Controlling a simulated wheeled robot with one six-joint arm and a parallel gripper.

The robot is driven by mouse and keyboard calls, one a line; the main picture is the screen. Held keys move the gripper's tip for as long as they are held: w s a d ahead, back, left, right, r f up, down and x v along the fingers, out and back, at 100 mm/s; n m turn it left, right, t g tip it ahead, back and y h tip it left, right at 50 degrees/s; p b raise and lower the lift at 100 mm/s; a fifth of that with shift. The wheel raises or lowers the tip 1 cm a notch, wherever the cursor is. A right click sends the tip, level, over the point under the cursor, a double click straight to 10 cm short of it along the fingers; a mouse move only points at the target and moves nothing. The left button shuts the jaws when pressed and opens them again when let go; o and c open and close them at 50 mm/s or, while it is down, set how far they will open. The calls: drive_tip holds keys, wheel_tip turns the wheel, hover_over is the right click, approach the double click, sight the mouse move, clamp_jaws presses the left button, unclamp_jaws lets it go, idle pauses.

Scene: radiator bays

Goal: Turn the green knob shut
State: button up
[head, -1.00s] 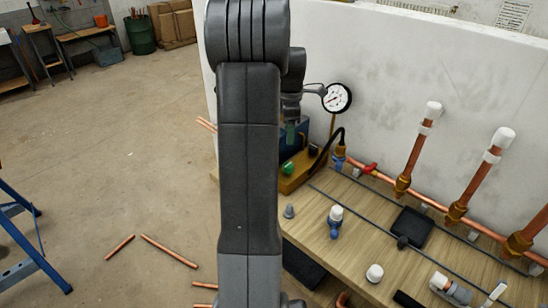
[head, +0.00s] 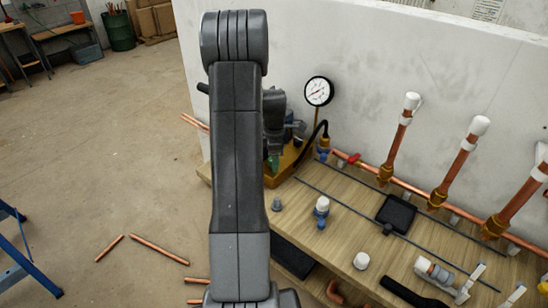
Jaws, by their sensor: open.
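The green knob (head: 274,163) sits at the near left end of a yellow-brown pump block (head: 287,160) on the wooden bench top, in the head view. Only part of the knob shows, beside my arm. My gripper (head: 274,147) is at the far side of my arm, pointing down just above the knob. It is open, though my arm hides much of it. I cannot tell whether its fingers touch the knob or stand around it.
A round pressure gauge (head: 319,91) stands behind the pump, with a black hose (head: 318,132) beside it. A red-handled valve (head: 354,158) and copper pipes (head: 400,140) run along the white wall. Loose fittings and a black pad (head: 396,213) lie on the bench (head: 330,245).

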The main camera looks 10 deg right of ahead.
drive_tip(key=shift+c, duration=0.3)
drive_tip(key=c, duration=0.9)
drive_tip(key=shift+c, duration=0.2)
drive_tip(key=shift+m, duration=0.3)
drive_tip(key=m+b, duration=0.1)
drive_tip(key=m, duration=0.2)
drive_tip(key=shift+m+b, duration=0.3)
drive_tip(key=shift+b, duration=0.05)
drive_tip(key=m+b, duration=0.1)
drive_tip(key=m, duration=0.3)
drive_tip(key=shift+m, duration=0.3)
drive_tip(key=m+b, duration=0.1)
drive_tip(key=m, duration=0.3)
drive_tip(key=shift+r+m, duration=0.1)
drive_tip(key=shift+m, duration=2.4)
